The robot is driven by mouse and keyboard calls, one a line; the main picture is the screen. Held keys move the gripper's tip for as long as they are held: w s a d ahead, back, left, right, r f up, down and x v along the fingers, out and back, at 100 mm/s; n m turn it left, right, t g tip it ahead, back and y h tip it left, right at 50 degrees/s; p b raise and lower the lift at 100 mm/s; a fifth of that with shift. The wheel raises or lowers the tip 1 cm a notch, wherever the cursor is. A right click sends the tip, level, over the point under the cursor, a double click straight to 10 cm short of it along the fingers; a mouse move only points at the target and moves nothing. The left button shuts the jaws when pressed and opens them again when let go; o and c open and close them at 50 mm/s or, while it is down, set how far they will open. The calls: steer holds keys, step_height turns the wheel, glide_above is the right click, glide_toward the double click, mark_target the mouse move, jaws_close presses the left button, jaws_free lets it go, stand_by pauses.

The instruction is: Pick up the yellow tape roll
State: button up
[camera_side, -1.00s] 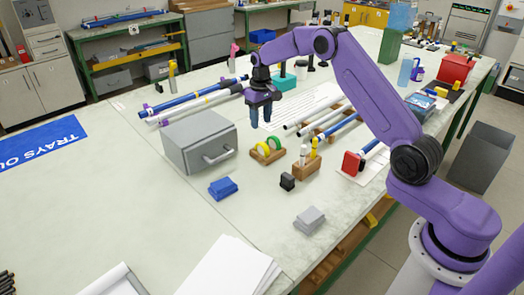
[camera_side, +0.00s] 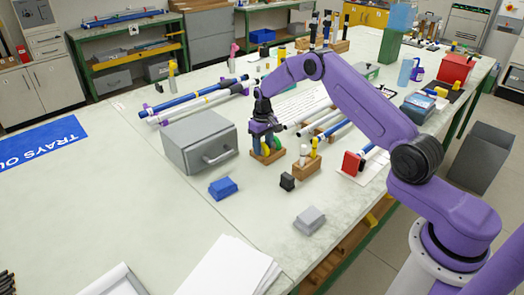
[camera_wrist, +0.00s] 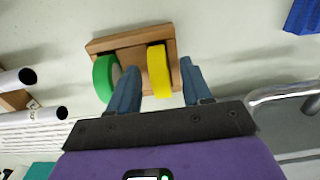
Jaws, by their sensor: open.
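The yellow tape roll (camera_wrist: 159,71) stands on edge in a small wooden holder (camera_wrist: 103,44), beside a green tape roll (camera_wrist: 104,78). In the wrist view the two blue fingers of my gripper (camera_wrist: 158,88) are apart, one on each side of the yellow roll, and the left finger lies between the two rolls. I cannot tell whether a finger touches a roll. In the side view my gripper (camera_side: 265,147) is low over the holder (camera_side: 267,158) and hides most of the yellow roll; part of the green roll (camera_side: 278,143) shows.
A grey box (camera_side: 185,147) with a handle stands close to the left of my gripper. A wooden block (camera_side: 306,167) with markers is to the right. A blue block (camera_side: 223,187) and a black block (camera_side: 287,181) lie in front. White tubes (camera_side: 310,117) lie behind.

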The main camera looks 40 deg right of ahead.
jaws_close()
steer(key=shift+r, duration=0.2)
steer(key=shift+w+r, duration=0.1)
steer(key=shift+r, duration=0.5)
steer(key=s+a+r, duration=0.1)
steer(key=s+r, duration=1)
steer(key=s, duration=0.3)
steer(key=shift+a+r, duration=0.25)
steer(key=shift+a, duration=0.05)
